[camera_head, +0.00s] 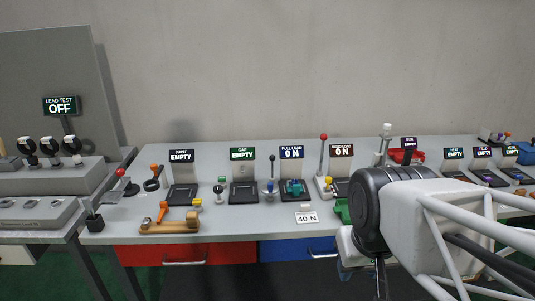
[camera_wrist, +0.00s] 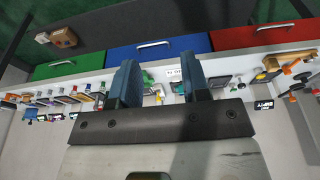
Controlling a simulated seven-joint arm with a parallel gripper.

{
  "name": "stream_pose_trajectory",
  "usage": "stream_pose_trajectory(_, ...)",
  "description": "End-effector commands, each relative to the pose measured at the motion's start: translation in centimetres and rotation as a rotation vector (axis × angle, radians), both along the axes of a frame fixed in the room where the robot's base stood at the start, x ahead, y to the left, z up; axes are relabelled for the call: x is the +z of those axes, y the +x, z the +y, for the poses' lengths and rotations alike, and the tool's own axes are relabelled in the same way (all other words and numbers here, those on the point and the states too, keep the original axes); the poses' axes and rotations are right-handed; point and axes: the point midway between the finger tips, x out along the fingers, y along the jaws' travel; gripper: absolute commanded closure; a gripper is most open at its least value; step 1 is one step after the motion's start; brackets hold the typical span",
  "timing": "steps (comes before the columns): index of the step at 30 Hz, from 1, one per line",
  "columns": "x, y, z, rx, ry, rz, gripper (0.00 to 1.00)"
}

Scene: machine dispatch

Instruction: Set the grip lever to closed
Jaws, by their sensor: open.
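No label that I can read says "grip", so I cannot tell which lever is the grip lever. In the head view, a tall red-knobbed lever (camera_head: 323,155) stands upright left of a sign ending in "LOAD ON" (camera_head: 342,151). A dark-knobbed lever (camera_head: 271,168) stands upright left of the "PULL LOAD ON" sign (camera_head: 291,152). Another red-knobbed lever (camera_head: 119,174) leans at the bench's left end. My gripper (camera_wrist: 162,82) shows two blue fingers spread apart in the wrist view, with nothing held. In the head view my arm hides part of the bench's right side.
The grey bench (camera_head: 228,222) carries several stations, a tool holder with orange handles (camera_head: 170,226) and a "40 N" card (camera_head: 307,218). Red (camera_head: 190,254) and blue (camera_head: 290,250) drawers sit below. A switch panel (camera_head: 50,175) stands at left. Space above the bench's middle is clear.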

Motion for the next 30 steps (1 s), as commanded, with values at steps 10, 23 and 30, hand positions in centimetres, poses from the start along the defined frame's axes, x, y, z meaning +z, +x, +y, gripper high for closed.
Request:
stream_pose_trajectory(10, 0.0, 0.0, 0.0, 0.0, 0.0, 0.0, 0.57)
stream_pose_trajectory(23, 0.5, 1.0, 0.1, 0.028, -0.006, 0.004, 0.48)
stream_pose_trajectory(30, 2.1, 4.5, 0.3, 0.134, -0.027, 0.021, 0.48)
